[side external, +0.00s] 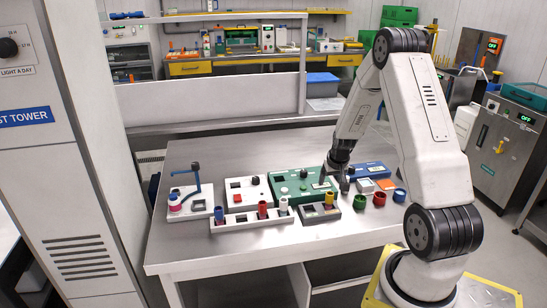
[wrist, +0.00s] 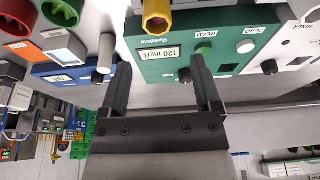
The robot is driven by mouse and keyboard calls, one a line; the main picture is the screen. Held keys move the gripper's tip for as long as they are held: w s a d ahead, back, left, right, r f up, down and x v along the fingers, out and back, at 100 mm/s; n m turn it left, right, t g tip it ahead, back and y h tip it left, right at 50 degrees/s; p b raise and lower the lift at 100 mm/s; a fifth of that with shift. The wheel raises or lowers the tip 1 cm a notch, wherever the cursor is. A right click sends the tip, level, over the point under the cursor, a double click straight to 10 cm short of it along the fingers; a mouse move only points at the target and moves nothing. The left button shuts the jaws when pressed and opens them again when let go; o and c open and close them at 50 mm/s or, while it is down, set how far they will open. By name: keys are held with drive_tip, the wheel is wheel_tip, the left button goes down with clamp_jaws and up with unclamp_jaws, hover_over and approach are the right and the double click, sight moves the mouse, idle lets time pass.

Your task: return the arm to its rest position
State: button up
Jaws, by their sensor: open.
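My gripper (side external: 342,180) hangs low over the back right of the metal table, at the right end of a green instrument (side external: 292,177). In the wrist view my gripper (wrist: 160,62) shows two dark fingers spread apart with nothing between them. The green instrument (wrist: 226,58) lies beyond the fingers there, with a display reading 120 mg/L. My arm is bent, its upper part rising at the right and its forearm reaching down to the table. I cannot tell whether the fingers touch the instrument.
A blue instrument (side external: 372,170) stands right of the gripper. Green (side external: 360,202), red (side external: 379,199) and blue (side external: 399,195) cups stand in front of it. A white rack (side external: 235,226) holds tubes, beside a grey block (side external: 312,213) with a yellow-topped tube. The table's front strip is clear.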

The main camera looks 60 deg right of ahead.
drive_tip(key=shift+r, duration=0.15)
wheel_tip(320, 180, up, 10)
drive_tip(key=shift+r, duration=0.25)
idle(0.8)
drive_tip(key=w+a+n+y, duration=0.1)
drive_tip(key=w+a+n, duration=0.1)
drive_tip(key=a, duration=0.8)
drive_tip(key=w+a+n, duration=0.1)
drive_tip(key=a+n, duration=0.2)
drive_tip(key=a, duration=0.7)
drive_tip(key=s+a+n+y, duration=0.1)
drive_tip(key=s+a+n, duration=0.2)
drive_tip(key=a, duration=1.2)
drive_tip(key=s, duration=0.3)
drive_tip(key=shift+s+a+f+n, duration=0.15)
drive_tip(key=shift+f+n, duration=0.2)
drive_tip(key=shift+n, duration=0.05)
drive_tip(key=shift+c, duration=0.3)
